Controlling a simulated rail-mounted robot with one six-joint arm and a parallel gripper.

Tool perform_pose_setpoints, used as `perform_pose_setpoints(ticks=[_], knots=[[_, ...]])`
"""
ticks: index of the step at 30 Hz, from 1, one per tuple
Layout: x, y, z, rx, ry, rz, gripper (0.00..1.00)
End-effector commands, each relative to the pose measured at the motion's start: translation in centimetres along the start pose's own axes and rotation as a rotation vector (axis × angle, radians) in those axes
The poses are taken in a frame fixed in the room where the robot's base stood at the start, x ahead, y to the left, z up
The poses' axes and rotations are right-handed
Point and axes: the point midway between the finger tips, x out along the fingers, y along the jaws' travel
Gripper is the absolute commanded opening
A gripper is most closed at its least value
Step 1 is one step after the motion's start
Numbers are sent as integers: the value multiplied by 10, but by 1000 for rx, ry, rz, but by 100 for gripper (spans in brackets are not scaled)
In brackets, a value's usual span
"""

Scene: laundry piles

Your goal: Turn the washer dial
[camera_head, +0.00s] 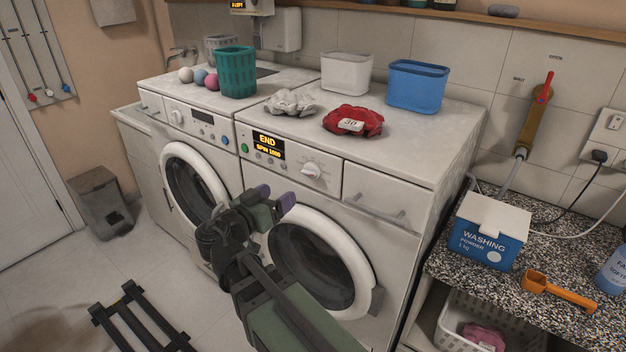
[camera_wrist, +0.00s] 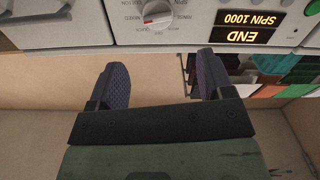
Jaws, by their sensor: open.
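The near washer's dial (camera_head: 311,170) is a white round knob on the front panel, right of the lit display. It also shows at the top edge of the wrist view (camera_wrist: 158,14), partly cut off, with printed labels around it. My gripper (camera_head: 275,198) is open and empty, in front of the washer, below and left of the dial. In the wrist view its two purple fingertips (camera_wrist: 162,68) are spread, with the dial beyond the gap and apart from them. The other machine has a smaller dial (camera_head: 177,117) at the left.
The near washer's display (camera_head: 268,146) reads END, SPIN 1000. A red cloth (camera_head: 352,121), a grey cloth (camera_head: 291,102), a white bin (camera_head: 346,72) and a blue bin (camera_head: 417,86) sit on top. A washing powder box (camera_head: 487,232) stands on the right counter. A drawer handle (camera_head: 375,207) protrudes right of the dial.

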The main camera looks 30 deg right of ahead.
Motion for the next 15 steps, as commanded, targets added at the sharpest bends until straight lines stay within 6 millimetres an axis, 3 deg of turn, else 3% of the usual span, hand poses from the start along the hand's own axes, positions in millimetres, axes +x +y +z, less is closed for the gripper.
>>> perform_pose_setpoints(ticks=[5, 15], knots=[[15, 0, 0, -2, -2, 3, 74], [91, 0, 1, -3, -3, 4, 74]])
